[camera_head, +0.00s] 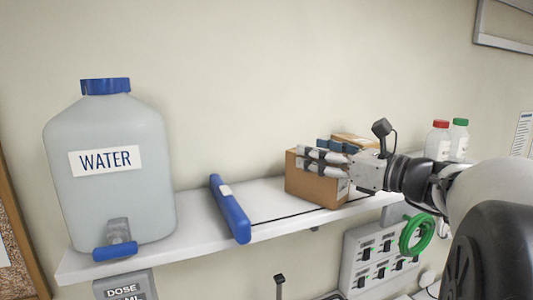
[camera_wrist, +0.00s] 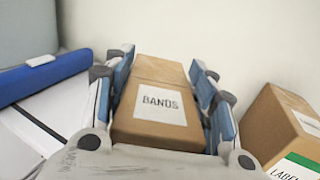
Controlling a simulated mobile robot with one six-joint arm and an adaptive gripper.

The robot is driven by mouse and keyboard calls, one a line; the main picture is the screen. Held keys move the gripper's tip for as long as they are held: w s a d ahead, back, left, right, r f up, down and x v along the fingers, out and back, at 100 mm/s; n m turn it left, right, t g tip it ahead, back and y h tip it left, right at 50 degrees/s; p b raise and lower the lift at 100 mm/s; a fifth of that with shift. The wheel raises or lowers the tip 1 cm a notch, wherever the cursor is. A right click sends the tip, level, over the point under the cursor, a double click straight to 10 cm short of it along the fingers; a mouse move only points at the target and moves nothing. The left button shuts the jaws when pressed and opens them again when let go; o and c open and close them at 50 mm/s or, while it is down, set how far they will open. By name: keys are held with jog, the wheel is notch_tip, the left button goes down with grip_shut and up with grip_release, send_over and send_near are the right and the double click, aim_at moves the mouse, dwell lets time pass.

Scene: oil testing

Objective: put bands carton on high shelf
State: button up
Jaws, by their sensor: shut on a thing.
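The bands carton (camera_head: 316,187) is a brown box on the white wall shelf (camera_head: 272,197) in the head view. In the wrist view the same carton (camera_wrist: 158,78) shows its white BANDS label between the fingers. My gripper (camera_head: 310,160) reaches in from the right and is shut on the carton, with a finger along each side in the wrist view (camera_wrist: 162,70). The carton's base is at shelf level; I cannot tell whether it touches the shelf.
A blue bar-like object (camera_head: 230,208) lies left of the carton. A large water jug (camera_head: 110,190) stands at the left end. A labels carton (camera_wrist: 278,120) is close on the right in the wrist view. Two capped bottles (camera_head: 438,140) stand farther right. A green ring (camera_head: 417,235) is below.

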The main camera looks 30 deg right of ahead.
jog(key=o, duration=1.1)
jog(key=shift+f, duration=0.1)
jog(key=shift+s+d, duration=0.1)
jog(key=v, duration=1.1)
jog(key=shift+s+b, duration=0.4)
jog(key=shift+b, duration=0.05)
jog(key=shift+d, duration=0.1)
